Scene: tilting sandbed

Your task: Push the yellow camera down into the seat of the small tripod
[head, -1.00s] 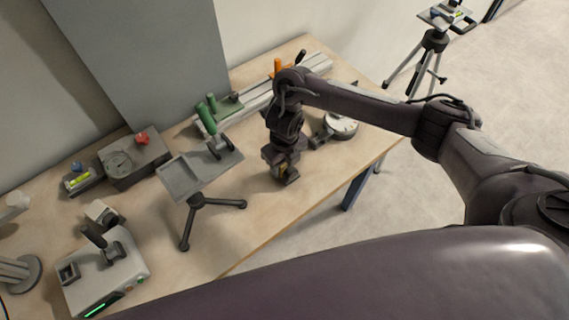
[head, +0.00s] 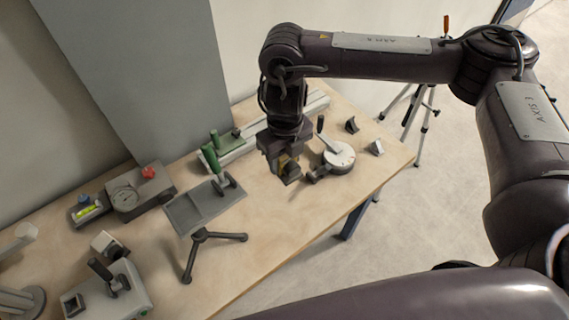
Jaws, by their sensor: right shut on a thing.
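The small tripod (head: 200,237) stands on the wooden table, its dark legs spread. The rest of the camera is hidden by the gripper. My left gripper is not in view.
A round dial device (head: 339,157) is close to the right of my gripper. A green-handled clamp (head: 212,160) stands behind the plate. A gauge box (head: 138,188) is at left. Bare table (head: 275,225) lies in front of my gripper.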

